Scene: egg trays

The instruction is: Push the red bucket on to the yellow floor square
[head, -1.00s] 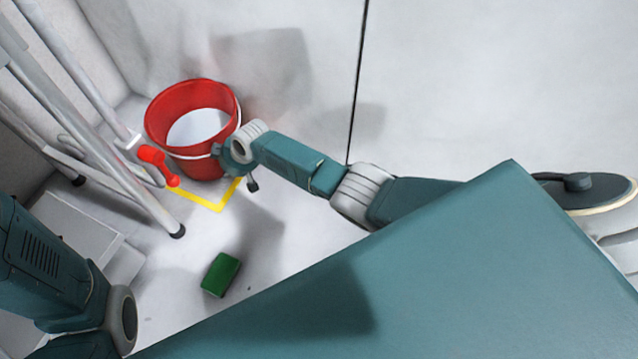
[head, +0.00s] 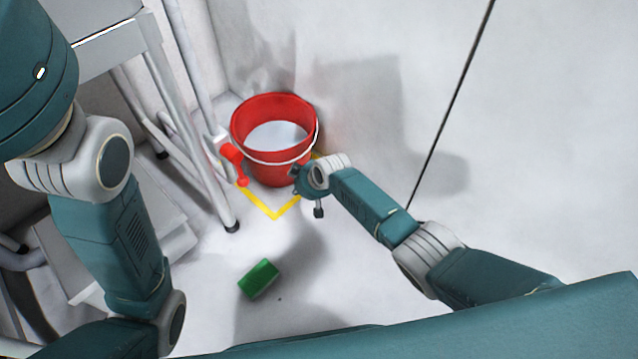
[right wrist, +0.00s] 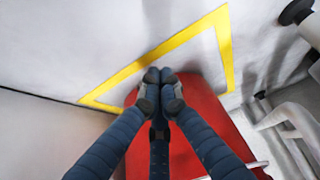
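The red bucket (head: 274,172), with a white handle and a pale inside, stands upright by the wall in the head view. The yellow floor square (head: 275,215) shows as an outline, with one corner in front of the bucket; the bucket hides part of it. My right gripper (head: 298,182) is at the bucket's front right side. In the right wrist view its fingertips (right wrist: 162,78) are together, with the red bucket (right wrist: 205,120) behind them and the yellow outline (right wrist: 165,47) beyond. Contact with the bucket is unclear. My left gripper is out of view.
A metal-legged frame (head: 187,120) stands left of the bucket, with a red handle-like object (head: 234,165) between them. A green block (head: 258,279) lies on the floor in front. Floor right of the bucket looks clear.

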